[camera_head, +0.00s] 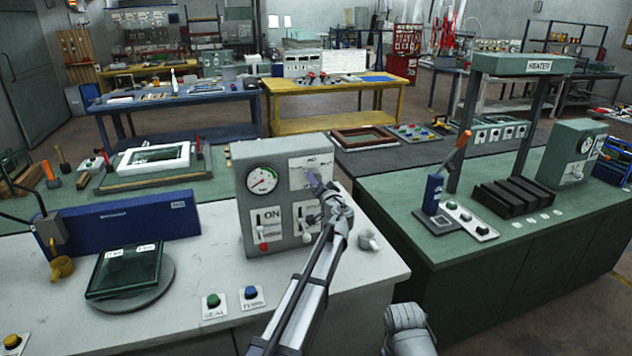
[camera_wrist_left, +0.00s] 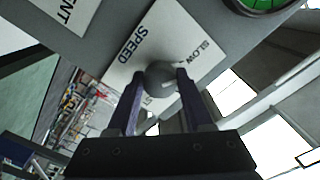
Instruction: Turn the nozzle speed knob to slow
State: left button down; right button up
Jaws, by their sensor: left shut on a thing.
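The grey control box (camera_head: 243,190) stands on the white-topped bench with a dial gauge and labelled plates on its front. The speed knob (camera_wrist_left: 160,73) is a round grey knob on a white plate marked SPEED, with SLOW printed on one side. My left gripper (camera_head: 318,182) reaches the upper right plate of the box in the head view and mostly hides the knob there. In the left wrist view its two dark fingers lie on either side of the knob, shut on it. The other end of the scale is partly hidden by the fingers.
Two lever switches, one by an ON label (camera_head: 267,222), sit below the gauge (camera_head: 262,180). Green (camera_head: 213,300) and blue (camera_head: 250,292) buttons sit in front. A glass pane (camera_head: 125,270) lies on a round turntable at left.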

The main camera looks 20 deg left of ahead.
pick_arm(q)
jog(key=shift+s+f, duration=0.1)
jog(key=shift+c, duration=1.5)
grip_release()
jog(key=v, duration=0.7)
jog(key=shift+s+d, duration=0.3)
jog(key=s+d+f+g+h, duration=0.2)
jog(key=s+d+f+g, duration=0.15)
jog(key=s+f, duration=0.4)
jog(key=s+d+f+g+h, duration=0.15)
jog(key=s+f+g, duration=0.3)
jog(key=s, duration=0.65)
jog(key=s+d+f+g+h, duration=0.2)
jog(key=s+d+f+g, duration=0.1)
jog(key=s+f, duration=0.5)
jog(key=s+d+f+m+g+h, duration=0.1)
jog(key=s+d+g, duration=0.1)
jog(key=s, duration=0.5)
jog(key=s+d+g+h, duration=0.2)
jog(key=s+d, duration=0.3)
jog(key=s, duration=0.2)
jog(key=shift+s+d+f+m, duration=0.2)
jog(key=shift+f+m, duration=0.2)
